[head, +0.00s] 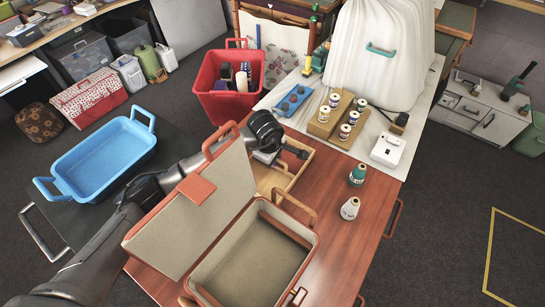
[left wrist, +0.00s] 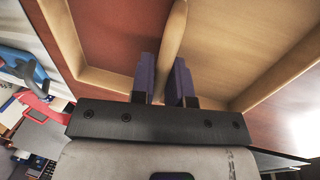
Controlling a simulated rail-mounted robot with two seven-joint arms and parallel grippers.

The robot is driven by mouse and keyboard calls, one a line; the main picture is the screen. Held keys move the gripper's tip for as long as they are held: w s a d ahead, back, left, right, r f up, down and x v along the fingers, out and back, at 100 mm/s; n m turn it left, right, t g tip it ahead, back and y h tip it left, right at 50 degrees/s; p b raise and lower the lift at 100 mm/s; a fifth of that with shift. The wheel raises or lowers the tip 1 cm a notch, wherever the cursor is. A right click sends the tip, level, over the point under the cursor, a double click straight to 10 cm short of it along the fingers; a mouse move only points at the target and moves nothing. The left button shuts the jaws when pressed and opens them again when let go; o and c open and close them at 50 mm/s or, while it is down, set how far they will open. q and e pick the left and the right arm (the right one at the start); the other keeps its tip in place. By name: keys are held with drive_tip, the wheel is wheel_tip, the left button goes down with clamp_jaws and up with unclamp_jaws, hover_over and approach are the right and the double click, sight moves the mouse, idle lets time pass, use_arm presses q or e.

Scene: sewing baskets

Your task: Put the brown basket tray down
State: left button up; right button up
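The brown basket tray (head: 301,158) is light wood, seen partly behind the raised basket lid in the head view. Its wooden rim (left wrist: 98,81) and a bar across its middle (left wrist: 174,40) show in the left wrist view. My left gripper (left wrist: 166,82) has its two dark blue fingers on either side of this bar, closed on it. In the head view the gripper (head: 285,160) is over the tray, at the end of my arm reaching behind the lid. The tray is at or just above the red-brown table (head: 345,215); I cannot tell if it touches. My right gripper is out of view.
The open basket (head: 307,236) stands in front of the tray, its lid (head: 190,215) raised on the left. Two thread spools (head: 357,175) (head: 349,209) stand to the right. A wooden spool stand (head: 322,128) is behind. A blue tub (head: 100,158) and red bin (head: 213,98) are left.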

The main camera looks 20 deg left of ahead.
sight(268, 172)
use_arm(q)
drive_tip(key=o, duration=0.4)
drive_tip(key=shift+c, duration=0.2)
wheel_tip(268, 172, up, 12)
drive_tip(key=s+p, duration=0.1)
drive_tip(key=s, duration=0.1)
drive_tip(key=shift+s+a, duration=0.15)
drive_tip(key=shift+a, duration=0.1)
drive_tip(key=shift+r, duration=0.1)
